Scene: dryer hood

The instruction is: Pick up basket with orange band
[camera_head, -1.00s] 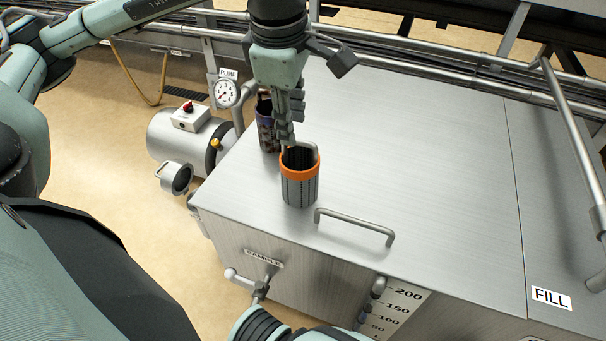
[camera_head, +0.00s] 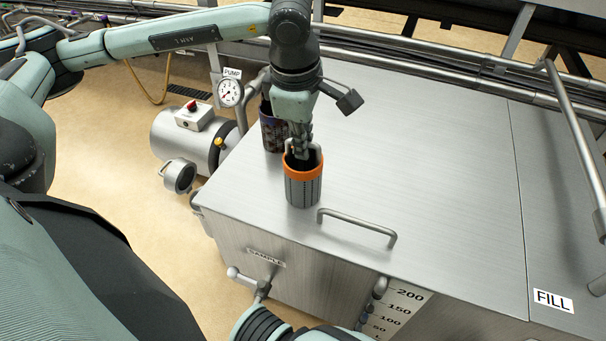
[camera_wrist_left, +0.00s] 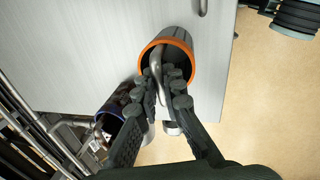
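The basket with the orange band (camera_head: 303,188) is a grey slotted cylinder standing upright on the steel cabinet top, near its left front edge. Its orange rim also shows in the left wrist view (camera_wrist_left: 185,52). A metal loop handle (camera_wrist_left: 159,62) rises from it. My left gripper (camera_head: 302,152) points down into the basket's mouth at the handle. In the left wrist view its two fingers (camera_wrist_left: 163,78) lie around the handle with a small gap between them; contact cannot be made out. My right gripper does not show.
A second, dark patterned basket with a blue rim (camera_head: 271,130) stands close behind and left. A bar handle (camera_head: 357,228) lies to the right on the cabinet top (camera_head: 430,160). The pump (camera_head: 190,138) and gauge (camera_head: 230,93) are at left. The cabinet top's right side is clear.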

